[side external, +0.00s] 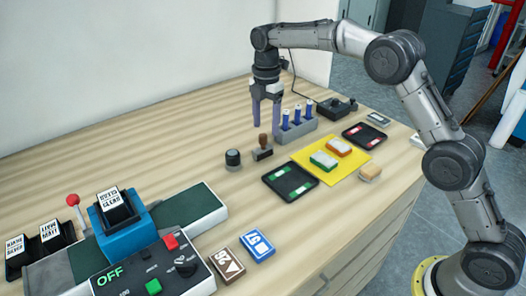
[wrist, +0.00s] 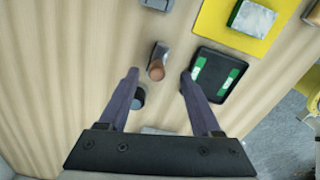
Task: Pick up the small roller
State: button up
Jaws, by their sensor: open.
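No thing in view is plainly a small roller. The nearest candidate is a small piece with a brown rounded handle (side external: 262,143) on a dark block, upright on the table; I cannot tell if it is a roller or a stamp. It also shows in the wrist view (wrist: 157,66), between the lines of my two fingers. My gripper (side external: 266,126) is open and points down above the table near this piece, with nothing held. Its two purple-grey fingers also show in the wrist view (wrist: 160,74), spread apart. A short dark round knob-like piece (side external: 232,158) stands beside the brown-handled one.
A grey rack with blue-topped tubes (side external: 296,132) stands close to the right of my gripper. A black tray with green pieces (side external: 290,194) and a yellow mat (side external: 318,175) lie nearer the camera. The blue machine (side external: 124,243) is at front left. The table behind left is clear.

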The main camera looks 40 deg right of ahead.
aim_at(263, 134)
jog(key=shift+a+f, duration=0.25)
jog(key=shift+f, duration=1.15)
jog(key=shift+a+f, duration=0.2)
jog(key=shift+f, duration=1.15)
grip_shut()
jog(key=shift+w+r, duration=0.1)
